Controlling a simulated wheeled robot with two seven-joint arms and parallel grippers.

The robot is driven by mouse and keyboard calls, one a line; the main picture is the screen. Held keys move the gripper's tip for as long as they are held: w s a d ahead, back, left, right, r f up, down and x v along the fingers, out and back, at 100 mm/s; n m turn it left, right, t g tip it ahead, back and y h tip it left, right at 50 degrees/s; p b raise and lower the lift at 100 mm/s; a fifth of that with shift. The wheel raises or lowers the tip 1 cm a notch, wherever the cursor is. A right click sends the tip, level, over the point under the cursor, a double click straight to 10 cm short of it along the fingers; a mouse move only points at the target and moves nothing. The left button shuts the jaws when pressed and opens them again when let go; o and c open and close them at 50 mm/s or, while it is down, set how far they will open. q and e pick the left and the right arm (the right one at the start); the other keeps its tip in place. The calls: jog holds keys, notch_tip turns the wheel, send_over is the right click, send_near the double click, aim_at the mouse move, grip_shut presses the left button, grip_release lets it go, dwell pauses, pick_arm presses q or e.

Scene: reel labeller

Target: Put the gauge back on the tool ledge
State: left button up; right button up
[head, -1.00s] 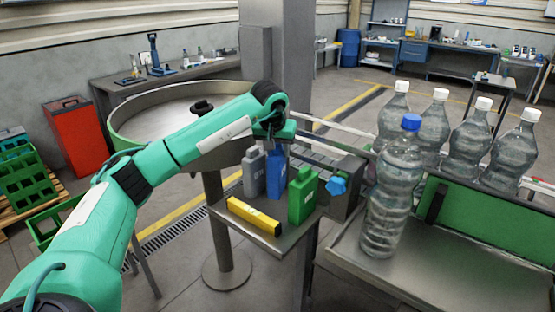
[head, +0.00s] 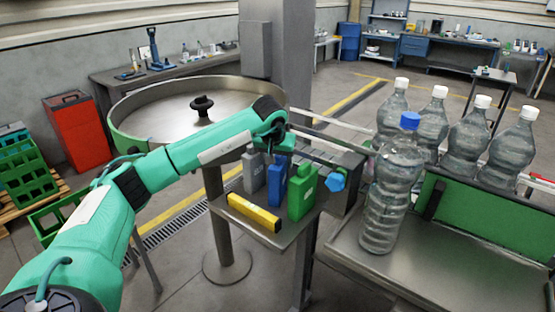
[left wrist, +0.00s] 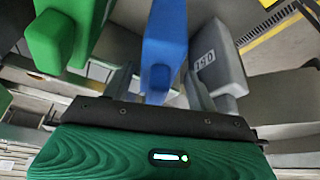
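The blue gauge (head: 277,186) stands upright on the small metal tool ledge (head: 264,236), between a grey gauge (head: 253,170) and a green gauge (head: 302,194). The bases of the three line up. My left gripper (head: 281,150) is above the blue gauge, pointing down. In the left wrist view the narrow upper part of the blue gauge (left wrist: 160,40) lies between the two fingers (left wrist: 158,80), with a small gap showing at each side, so the gripper looks open. My right gripper is not in view.
A yellow bar-shaped tool (head: 253,212) lies along the ledge's front. A large bottle with a blue cap (head: 390,195) stands to the right, before several white-capped bottles (head: 430,130). A round steel table (head: 160,115) is behind my left arm.

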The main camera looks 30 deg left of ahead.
pick_arm(q)
jog(key=shift+r, duration=0.35)
jog(key=b+v, duration=0.3)
jog(key=v, duration=0.8)
jog(key=shift+r, duration=0.3)
jog(key=shift+s, duration=0.15)
